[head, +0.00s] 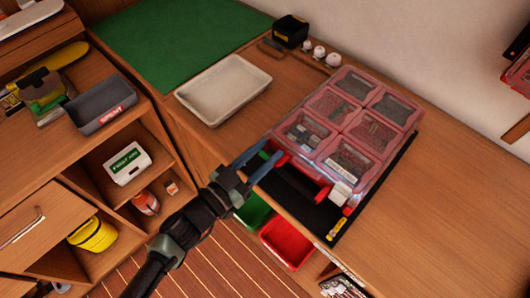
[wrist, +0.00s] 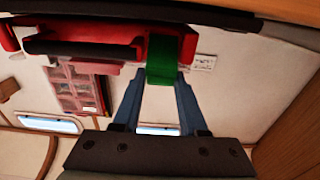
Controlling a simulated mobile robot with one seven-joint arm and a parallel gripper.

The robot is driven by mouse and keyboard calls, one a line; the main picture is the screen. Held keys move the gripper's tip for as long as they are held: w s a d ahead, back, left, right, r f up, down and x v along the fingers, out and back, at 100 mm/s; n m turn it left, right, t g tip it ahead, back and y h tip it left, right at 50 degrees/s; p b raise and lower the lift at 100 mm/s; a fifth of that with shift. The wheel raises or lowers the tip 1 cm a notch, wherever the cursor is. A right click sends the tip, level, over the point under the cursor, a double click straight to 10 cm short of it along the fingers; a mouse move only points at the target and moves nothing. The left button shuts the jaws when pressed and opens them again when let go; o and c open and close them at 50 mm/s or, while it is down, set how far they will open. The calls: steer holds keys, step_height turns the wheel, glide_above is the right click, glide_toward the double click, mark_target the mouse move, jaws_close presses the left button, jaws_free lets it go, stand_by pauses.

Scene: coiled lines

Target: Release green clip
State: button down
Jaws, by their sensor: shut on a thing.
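The green clip (wrist: 162,60) shows in the wrist view as a flat green piece at the red front edge of the organizer case (wrist: 88,28), beside its dark handle (wrist: 80,48). My gripper (wrist: 160,76) has its two blue fingertips on either side of the clip's lower end and is shut on it. In the head view my gripper (head: 264,156) is at the case's front left corner. The case (head: 338,122) has a clear lid and several filled compartments.
The case lies on a black mat (head: 334,238) on the wooden counter. A pale tray (head: 222,92) and a green mat (head: 178,38) are behind to the left. Green (head: 254,211) and red (head: 286,242) bins sit below the front edge. The counter right of the case is clear.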

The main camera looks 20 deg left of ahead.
steer(key=shift+s+f+t+b, duration=0.1)
steer(key=shift+f+t+b, duration=0.2)
steer(key=shift+b, duration=0.3)
steer(key=shift+r, duration=0.25)
steer(key=c, duration=0.5)
jaws_free()
steer(key=shift+a, duration=0.1)
steer(key=b+v, duration=0.1)
steer(key=v, duration=1.2)
steer(key=shift+f, duration=0.15)
